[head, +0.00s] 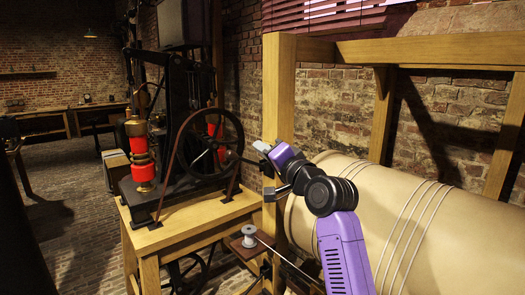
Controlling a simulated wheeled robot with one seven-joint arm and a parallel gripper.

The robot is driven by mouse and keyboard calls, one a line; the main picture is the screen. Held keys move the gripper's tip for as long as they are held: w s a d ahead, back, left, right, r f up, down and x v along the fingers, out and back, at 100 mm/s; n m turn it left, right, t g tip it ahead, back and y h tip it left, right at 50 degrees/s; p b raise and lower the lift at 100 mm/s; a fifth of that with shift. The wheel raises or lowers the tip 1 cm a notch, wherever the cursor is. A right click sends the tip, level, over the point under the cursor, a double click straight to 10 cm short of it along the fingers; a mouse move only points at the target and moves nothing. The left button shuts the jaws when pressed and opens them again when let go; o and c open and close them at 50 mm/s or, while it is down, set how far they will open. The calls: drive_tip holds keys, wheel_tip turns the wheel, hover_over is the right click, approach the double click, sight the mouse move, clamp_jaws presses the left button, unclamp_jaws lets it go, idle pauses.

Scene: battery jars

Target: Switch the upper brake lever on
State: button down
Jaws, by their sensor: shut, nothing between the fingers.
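My gripper (261,148) is at the left face of the upright wooden post (279,90), in front of the machine's flywheel. Its grey fingers are shut with nothing between them. My purple arm comes up from the lower right. A small dark metal fitting (269,193) is on the post just below my gripper; it may be the upper brake lever, but I cannot tell for sure. Another dark fitting (265,270) sits lower, near the thin rod. No lever handle shows clearly, and my arm hides part of the post. Whether the gripper touches anything is unclear.
A large cream drum (425,220) wound with cord lies in the wooden frame at right. A black machine with a flywheel (208,142) and red coils (142,155) stands on a wooden table (190,222). A grey spool (249,236) sits low beside it.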

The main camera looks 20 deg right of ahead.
drive_tip(key=p, duration=0.1)
hover_over(248, 161)
drive_tip(key=shift+s+a+f+p, duration=0.4)
drive_tip(key=shift+s+a+p, duration=0.1)
drive_tip(key=shift+s+a, duration=0.1)
drive_tip(key=shift+s+a+f+p, duration=0.4)
drive_tip(key=shift+s+a+p, duration=0.1)
drive_tip(key=shift+s+a, duration=0.1)
drive_tip(key=shift+f, duration=0.1)
